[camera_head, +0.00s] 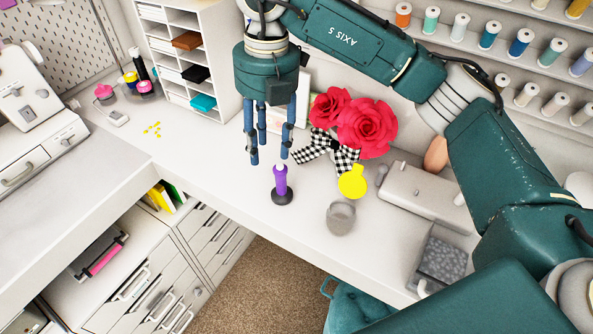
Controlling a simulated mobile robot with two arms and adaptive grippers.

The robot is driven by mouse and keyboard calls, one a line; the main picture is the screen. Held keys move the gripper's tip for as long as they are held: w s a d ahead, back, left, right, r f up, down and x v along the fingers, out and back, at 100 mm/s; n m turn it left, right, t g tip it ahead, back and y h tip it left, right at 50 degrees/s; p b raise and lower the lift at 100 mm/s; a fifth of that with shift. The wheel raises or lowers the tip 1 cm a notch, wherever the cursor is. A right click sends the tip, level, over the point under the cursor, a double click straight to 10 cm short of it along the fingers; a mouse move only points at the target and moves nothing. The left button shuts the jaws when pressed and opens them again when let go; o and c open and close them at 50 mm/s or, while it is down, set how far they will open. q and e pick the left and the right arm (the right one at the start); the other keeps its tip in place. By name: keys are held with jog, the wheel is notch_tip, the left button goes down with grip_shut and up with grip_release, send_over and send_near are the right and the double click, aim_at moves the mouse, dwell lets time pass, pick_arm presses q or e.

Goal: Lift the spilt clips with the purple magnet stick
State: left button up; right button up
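The purple magnet stick (281,181) stands upright on a dark round base near the front edge of the white desk (230,185). The spilt clips (153,129) look like a small scatter of yellow bits on the desk at the left. My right gripper (267,160) points down from above, fingers spread and empty. It is above and slightly left of the stick, apart from it as far as I can see. My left gripper is not in view.
Red paper roses (366,126) with a checked bow stand right of my gripper. A white shelf unit (215,60) stands behind. Desk between clips and stick is clear.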

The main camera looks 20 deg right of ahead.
aim_at(280, 164)
jog(key=shift+w+d+r+m+h, duration=0.15)
jog(key=shift+d+h, duration=0.05)
jog(key=shift+d, duration=0.35)
jog(key=shift+w+d+r+m+h, duration=0.1)
jog(key=shift+d+r+m+h, duration=0.1)
jog(key=shift+d, duration=0.3)
jog(key=shift+d+f, duration=0.15)
jog(key=shift+f, duration=0.15)
jog(key=f, duration=0.1)
jog(key=f+p, duration=0.1)
jog(key=a+f, duration=0.1)
jog(key=shift+s+f, duration=0.25)
jog(key=shift+s, duration=0.05)
jog(key=shift+d+f, duration=0.1)
jog(key=shift+f, duration=0.25)
jog(key=shift+d+f+p, duration=0.15)
jog(key=shift+f+p, duration=0.1)
jog(key=shift+p, duration=0.2)
notch_tip(280, 164, down, 4)
jog(key=shift+d+f+p, duration=0.15)
jog(key=shift+f+p, duration=0.05)
jog(key=shift+p, duration=1)
jog(key=shift+f, duration=0.25)
jog(key=shift+c, duration=1.3)
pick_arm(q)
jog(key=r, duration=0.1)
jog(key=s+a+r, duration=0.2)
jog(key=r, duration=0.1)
pick_arm(e)
grip_shut()
